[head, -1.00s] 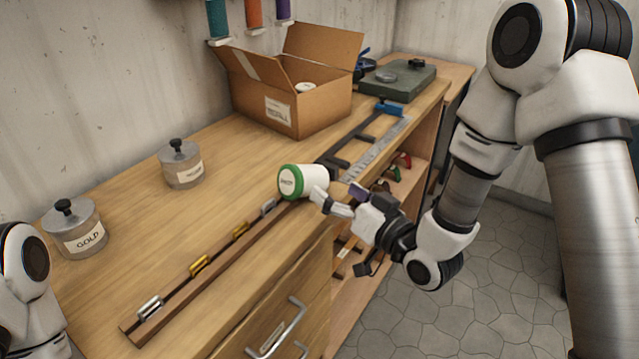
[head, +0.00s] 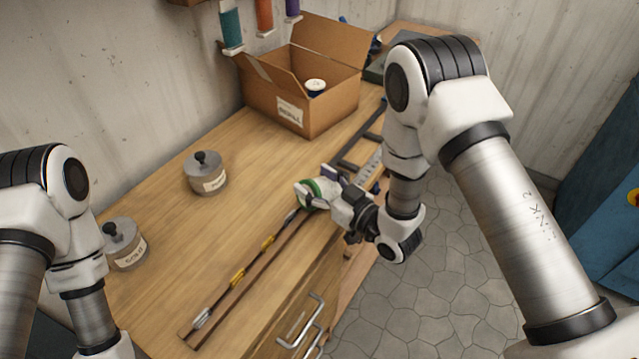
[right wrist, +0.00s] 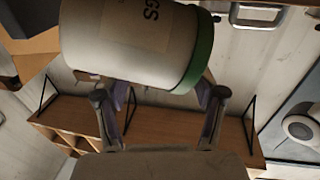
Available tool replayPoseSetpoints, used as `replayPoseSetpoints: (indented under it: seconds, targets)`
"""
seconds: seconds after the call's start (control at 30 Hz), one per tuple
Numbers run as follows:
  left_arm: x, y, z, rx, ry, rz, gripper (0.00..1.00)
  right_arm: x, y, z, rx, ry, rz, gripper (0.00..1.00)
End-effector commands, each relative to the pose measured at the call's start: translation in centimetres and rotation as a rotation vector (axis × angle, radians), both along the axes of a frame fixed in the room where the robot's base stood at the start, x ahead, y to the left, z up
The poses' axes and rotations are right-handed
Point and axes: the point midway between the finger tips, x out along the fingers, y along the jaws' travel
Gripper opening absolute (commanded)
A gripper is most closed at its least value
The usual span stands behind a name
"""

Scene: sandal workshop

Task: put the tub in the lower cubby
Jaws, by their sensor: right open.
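The tub (head: 322,191), white with a green end, is on the bench near its front edge, partly hidden by my right gripper. It shows large in the right wrist view (right wrist: 135,40), with part of a dark-lettered label. My right gripper (head: 317,185) is open, with its fingers reaching to either side of the tub; I cannot tell whether they touch it. A wooden shelf with small compartments (right wrist: 68,141) shows in the right wrist view; I cannot tell which is the lower cubby. My left gripper is out of view.
A cardboard box (head: 325,116) stands open at the back. A wooden strip with metal pieces (head: 245,278) runs along the front. A drawer handle (head: 303,322) juts out below. The bench middle is clear.

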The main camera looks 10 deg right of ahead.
Motion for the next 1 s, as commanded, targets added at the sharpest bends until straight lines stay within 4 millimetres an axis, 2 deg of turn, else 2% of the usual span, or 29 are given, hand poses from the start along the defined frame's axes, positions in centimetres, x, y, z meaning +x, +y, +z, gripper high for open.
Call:
replayPoseSetpoints:
  seconds: [0.23,0.37,0.4,0.43,1.0]
  targets:
    - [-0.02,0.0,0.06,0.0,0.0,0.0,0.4,0.33,0.19,-0.09,0.001,0.002,-0.001,0.69]
    - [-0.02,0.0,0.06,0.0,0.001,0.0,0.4,0.32,0.19,-0.08,0.001,0.002,-0.001,0.23]
    - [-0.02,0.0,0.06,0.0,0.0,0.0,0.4,0.31,0.19,-0.09,0.001,0.003,-0.001,0.09]
    - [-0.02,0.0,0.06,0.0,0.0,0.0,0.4,0.3,0.18,-0.11,0.001,0.003,-0.001,0.0]
    - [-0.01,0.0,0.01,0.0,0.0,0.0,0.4,0.09,0.22,-0.56,-0.002,0.016,0.001,0.0]
